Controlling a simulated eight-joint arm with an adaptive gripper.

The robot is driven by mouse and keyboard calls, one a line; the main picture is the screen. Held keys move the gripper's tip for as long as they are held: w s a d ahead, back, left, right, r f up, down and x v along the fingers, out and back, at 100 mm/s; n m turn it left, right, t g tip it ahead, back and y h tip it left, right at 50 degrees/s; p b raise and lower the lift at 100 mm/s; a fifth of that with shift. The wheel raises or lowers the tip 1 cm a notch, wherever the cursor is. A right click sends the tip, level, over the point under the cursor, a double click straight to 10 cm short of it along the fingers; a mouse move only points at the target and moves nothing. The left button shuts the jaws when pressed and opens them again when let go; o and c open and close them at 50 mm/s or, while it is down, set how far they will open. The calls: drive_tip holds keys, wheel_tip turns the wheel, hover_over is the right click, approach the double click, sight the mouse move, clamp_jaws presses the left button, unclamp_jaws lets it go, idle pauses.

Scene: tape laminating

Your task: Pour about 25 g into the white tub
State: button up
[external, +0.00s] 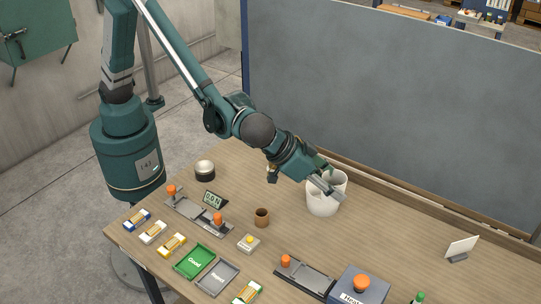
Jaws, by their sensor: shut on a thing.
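The white tub (321,207) stands on the wooden table, right of the middle of the external view. My gripper (331,190) is over the tub, its fingers slanting down to the right. It is shut on a white container (340,179), which shows just behind and above the tub's rim. The fingers and the tub hide part of this container, so its exact tilt is hard to tell. I cannot see any material flowing or how much is in the tub.
A brown cup (261,217) and a yellow-button box (249,243) stand left of the tub. A grey fixture with orange knobs (199,216), a green tray (194,262) and a grey tray (217,277) lie at left. A blue-grey box (357,286) stands in front.

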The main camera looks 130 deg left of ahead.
sight(330, 181)
drive_tip(key=shift+f, duration=2.2)
drive_tip(key=shift+s, duration=0.1)
drive_tip(key=shift+s+a+r+n+t+h+p, duration=0.4)
drive_tip(key=shift+a+t+h, duration=0.1)
drive_tip(key=shift+a+h, duration=0.1)
drive_tip(key=shift+s+a+r+n+t+h+p, duration=0.3)
drive_tip(key=shift+s+a+n+t+h+p, duration=0.1)
drive_tip(key=shift+a+t+h, duration=0.15)
drive_tip(key=shift+s+a+n+t+h, duration=0.75)
drive_tip(key=shift+a+n+h, duration=0.05)
drive_tip(key=shift+a+h, duration=0.2)
drive_tip(key=shift+s+a+f+n+t+h+b, duration=0.1)
drive_tip(key=shift+a+n+t+h+b, duration=0.05)
drive_tip(key=shift+n+t+h+b, duration=0.4)
drive_tip(key=shift+s+a+f+n+t+h+b, duration=0.1)
drive_tip(key=shift+f+n+t+h+b, duration=0.05)
drive_tip(key=shift+n+t+h+b, duration=0.4)
drive_tip(key=shift+s+a+f+n+t+h+b, duration=0.15)
drive_tip(key=shift+n+t+h+b, duration=0.25)
drive_tip(key=shift+t, duration=0.3)
drive_tip(key=shift+a+r+t+h, duration=0.1)
drive_tip(key=shift+r+t+h, duration=0.15)
drive_tip(key=shift+t, duration=0.15)
